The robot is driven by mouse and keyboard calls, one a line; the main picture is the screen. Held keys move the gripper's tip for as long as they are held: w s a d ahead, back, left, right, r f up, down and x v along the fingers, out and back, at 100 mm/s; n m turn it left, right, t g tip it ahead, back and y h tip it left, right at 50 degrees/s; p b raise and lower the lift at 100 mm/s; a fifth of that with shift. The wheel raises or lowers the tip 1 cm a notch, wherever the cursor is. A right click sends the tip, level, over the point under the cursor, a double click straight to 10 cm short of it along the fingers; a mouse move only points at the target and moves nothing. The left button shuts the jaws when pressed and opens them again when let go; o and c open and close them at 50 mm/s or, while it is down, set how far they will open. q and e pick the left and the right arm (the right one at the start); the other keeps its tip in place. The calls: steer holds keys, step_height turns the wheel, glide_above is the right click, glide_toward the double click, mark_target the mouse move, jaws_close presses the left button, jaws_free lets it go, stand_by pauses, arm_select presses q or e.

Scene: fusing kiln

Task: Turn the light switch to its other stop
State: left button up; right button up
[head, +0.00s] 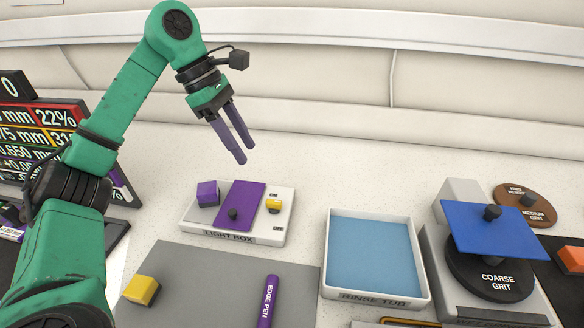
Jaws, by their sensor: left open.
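The white light box (188,214), labelled LIGHT BOX, sits on the pale counter left of centre. A small yellow piece (273,205) with dark parts by it is on the right of its top and looks like the light switch; I cannot tell which stop it is at. A purple plate (243,200) with a dark knob (233,214) lies across the box's middle, and a purple block (208,193) is on its left. My left gripper (244,155) is open and empty, fingers pointing down, above and behind the box, touching nothing. My right gripper is not in view.
A grey mat (205,285) in front holds a yellow block (142,290) and a purple edge pen (267,300). A rinse tub (420,277) stands right, then a coarse grit wheel (490,280) under a blue plate (490,230). The counter behind the box is clear.

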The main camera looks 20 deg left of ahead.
arm_select(q)
steer(key=b, duration=0.3)
glide_toward(274, 201)
steer(key=x, duration=0.8)
steer(key=shift+s, duration=0.1)
steer(key=shift+d+f, duration=0.1)
steer(key=shift+f, duration=0.1)
jaws_close()
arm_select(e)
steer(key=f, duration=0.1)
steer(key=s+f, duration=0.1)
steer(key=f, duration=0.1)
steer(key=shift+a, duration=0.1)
